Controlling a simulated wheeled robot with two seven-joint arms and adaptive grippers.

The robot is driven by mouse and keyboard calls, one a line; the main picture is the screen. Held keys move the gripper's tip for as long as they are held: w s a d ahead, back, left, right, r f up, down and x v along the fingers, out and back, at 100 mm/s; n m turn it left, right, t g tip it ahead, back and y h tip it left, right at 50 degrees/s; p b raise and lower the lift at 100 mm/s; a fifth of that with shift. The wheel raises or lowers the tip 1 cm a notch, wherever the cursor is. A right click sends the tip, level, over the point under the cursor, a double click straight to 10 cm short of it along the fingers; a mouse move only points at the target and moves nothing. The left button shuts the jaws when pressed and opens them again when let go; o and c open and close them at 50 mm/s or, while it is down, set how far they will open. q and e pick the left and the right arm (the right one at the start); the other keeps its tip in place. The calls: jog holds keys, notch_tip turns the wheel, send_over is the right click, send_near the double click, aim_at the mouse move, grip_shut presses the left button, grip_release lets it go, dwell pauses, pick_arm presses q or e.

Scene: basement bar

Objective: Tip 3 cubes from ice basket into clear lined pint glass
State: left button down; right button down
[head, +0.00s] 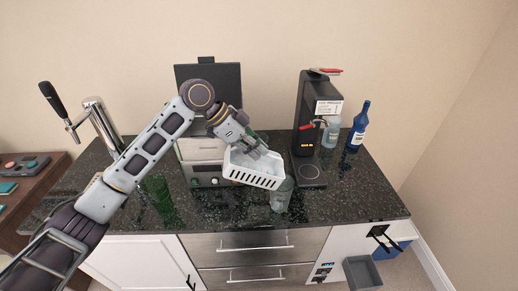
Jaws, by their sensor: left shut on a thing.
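My left gripper (251,149) is shut on the white slotted ice basket (254,180) and holds it above the counter. The basket leans a little, its right end lower than its left. Pale, translucent shapes that look like ice show inside it, but I cannot count them. The clear lined pint glass (281,198) stands on the counter just below the basket's right end. The basket's lower right corner overlaps the glass's top in the picture. I cannot tell whether they touch or whether any ice is in the glass. My right gripper does not show.
A black coffee machine (307,110) stands right of the basket, with a clear bottle and a blue bottle (359,127) beyond it. A boxy appliance (205,180) stands behind the basket. A chrome tap (100,118) is at left. The dark counter (355,190) is bare at front right.

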pick_arm(q)
jog(key=shift+w, duration=0.1)
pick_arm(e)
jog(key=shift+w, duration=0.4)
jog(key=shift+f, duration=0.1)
